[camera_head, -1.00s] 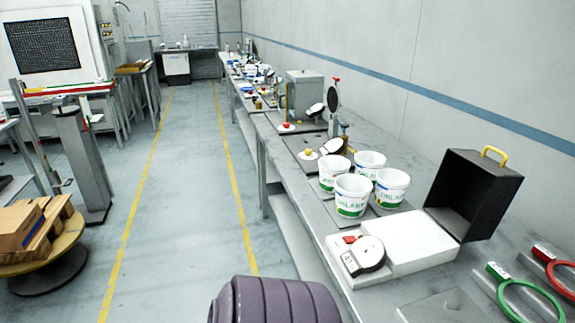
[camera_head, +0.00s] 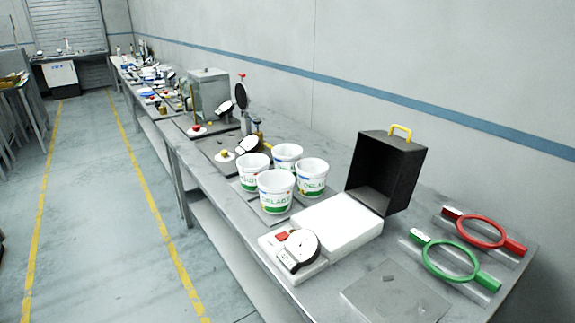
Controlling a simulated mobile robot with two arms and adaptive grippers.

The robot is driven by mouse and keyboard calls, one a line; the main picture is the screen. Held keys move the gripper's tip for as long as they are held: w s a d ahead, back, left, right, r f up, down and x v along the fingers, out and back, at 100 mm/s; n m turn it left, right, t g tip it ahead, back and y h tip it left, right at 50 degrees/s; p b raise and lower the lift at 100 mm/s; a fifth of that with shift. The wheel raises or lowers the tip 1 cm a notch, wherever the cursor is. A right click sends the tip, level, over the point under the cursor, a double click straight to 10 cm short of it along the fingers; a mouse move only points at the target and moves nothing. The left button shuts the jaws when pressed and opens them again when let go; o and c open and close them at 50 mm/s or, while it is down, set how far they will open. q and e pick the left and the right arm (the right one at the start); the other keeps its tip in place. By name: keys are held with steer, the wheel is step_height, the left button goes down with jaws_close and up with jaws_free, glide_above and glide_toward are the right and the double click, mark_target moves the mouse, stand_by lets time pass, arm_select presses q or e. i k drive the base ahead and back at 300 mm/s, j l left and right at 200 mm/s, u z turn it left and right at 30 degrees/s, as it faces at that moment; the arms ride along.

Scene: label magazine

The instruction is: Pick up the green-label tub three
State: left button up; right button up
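Several white tubs with green label print stand close together on a grey plate on the long bench. The front tub (camera_head: 276,191) is nearest, with a left tub (camera_head: 253,172), a back tub (camera_head: 287,157) and a right tub (camera_head: 312,177) around it. All are upright and look open at the top. I cannot tell from the labels which one is number three. Neither of my grippers shows in the head view.
A white device with a round dial (camera_head: 299,249) and an open black case (camera_head: 387,172) stand right of the tubs. Green (camera_head: 450,260) and red (camera_head: 482,231) ring tools lie at the bench's right end. Other instruments stand farther back. The floor left of the bench (camera_head: 105,230) is clear.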

mark_target(287, 162)
steer(key=i+j+z, duration=0.15)
steer(key=z, duration=0.2)
steer(key=i+j+z, duration=0.1)
steer(key=z, duration=0.25)
steer(key=j+z, duration=0.35)
steer(key=i, duration=0.05)
